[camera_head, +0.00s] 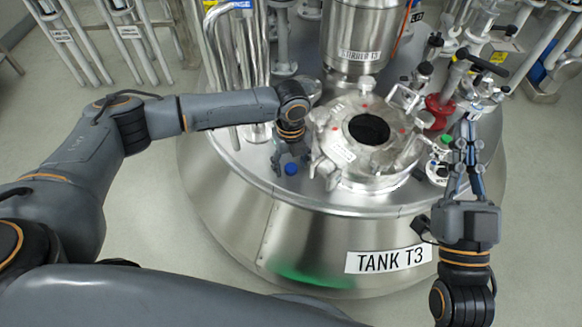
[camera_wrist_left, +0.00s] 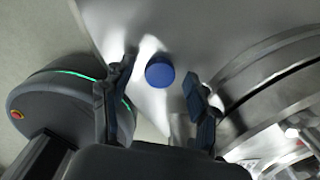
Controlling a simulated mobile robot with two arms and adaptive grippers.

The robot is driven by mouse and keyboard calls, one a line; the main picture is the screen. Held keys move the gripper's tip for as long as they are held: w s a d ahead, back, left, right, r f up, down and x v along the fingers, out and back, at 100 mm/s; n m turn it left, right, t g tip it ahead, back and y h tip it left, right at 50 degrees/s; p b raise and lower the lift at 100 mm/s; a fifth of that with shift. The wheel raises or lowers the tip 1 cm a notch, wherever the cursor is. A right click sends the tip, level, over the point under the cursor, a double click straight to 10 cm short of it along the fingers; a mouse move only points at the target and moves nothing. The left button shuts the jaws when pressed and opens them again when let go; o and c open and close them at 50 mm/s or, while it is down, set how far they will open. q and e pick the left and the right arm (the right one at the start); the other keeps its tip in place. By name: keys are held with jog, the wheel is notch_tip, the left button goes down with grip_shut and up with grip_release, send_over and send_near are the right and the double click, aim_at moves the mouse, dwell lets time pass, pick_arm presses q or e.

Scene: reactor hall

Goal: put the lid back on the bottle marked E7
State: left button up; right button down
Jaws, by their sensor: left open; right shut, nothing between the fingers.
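A small round blue lid (camera_head: 291,169) lies on the steel tank top, left of the open hatch. It also shows in the left wrist view (camera_wrist_left: 159,72), between the fingers. My left gripper (camera_head: 290,163) is open just above the lid, pointing down, with a finger to each side and gaps showing between. My right gripper (camera_head: 467,146) is shut and empty at the right of the tank top. A white container (camera_head: 437,171) stands beside it, partly hidden by the gripper. I cannot read an E7 mark on any bottle.
The round hatch (camera_head: 369,129) with its clamps stands in the middle of the tank top. A red valve (camera_head: 439,110) and a green cap (camera_head: 447,139) are at the right. Pipes (camera_head: 238,70) rise at the back left. Bare steel lies in front of the lid.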

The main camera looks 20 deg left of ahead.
aim_at(291, 167)
pick_arm(q)
jog(key=c, duration=0.8)
jog(key=shift+r, duration=0.1)
